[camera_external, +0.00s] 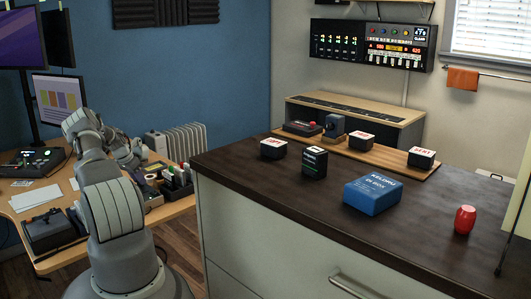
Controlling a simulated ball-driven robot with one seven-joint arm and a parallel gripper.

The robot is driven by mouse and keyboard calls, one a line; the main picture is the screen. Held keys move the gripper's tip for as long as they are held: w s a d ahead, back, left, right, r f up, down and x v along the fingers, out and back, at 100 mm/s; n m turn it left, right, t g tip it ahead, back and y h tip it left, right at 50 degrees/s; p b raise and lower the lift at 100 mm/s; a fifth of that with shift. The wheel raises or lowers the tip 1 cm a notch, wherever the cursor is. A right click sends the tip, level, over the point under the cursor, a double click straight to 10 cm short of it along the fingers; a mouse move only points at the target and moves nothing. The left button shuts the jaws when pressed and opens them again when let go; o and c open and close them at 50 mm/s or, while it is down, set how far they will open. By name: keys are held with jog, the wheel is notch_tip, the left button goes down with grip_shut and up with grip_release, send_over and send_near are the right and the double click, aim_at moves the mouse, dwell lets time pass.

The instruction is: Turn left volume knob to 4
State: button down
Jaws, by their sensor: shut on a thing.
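My gripper (140,158) shows small at the far end of my grey arm, low over the wooden desk at the left. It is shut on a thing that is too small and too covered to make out. No left volume knob can be told apart in this view, nor any scale or number beside one. A black device with small lit controls (32,166) stands on the desk left of my arm. Another dark device (52,231) sits nearer, at the desk's front left.
Right of my gripper, a dark tray (168,196) holds several small bottles. Papers (36,197) lie on the desk. A dark-topped counter (300,215) fills the right, bearing small black boxes, a blue box (371,194) and a red barrel-shaped thing (464,219). A radiator (184,141) stands behind.

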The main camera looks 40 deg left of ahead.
jog(key=shift+m+b, duration=0.3)
jog(key=shift+m, duration=0.3)
jog(key=c, duration=0.9)
grip_release()
jog(key=shift+o, duration=0.2)
jog(key=p+v, duration=0.2)
jog(key=v, duration=0.5)
jog(key=shift+s+a+r+p, duration=0.2)
jog(key=shift+r+p, duration=0.15)
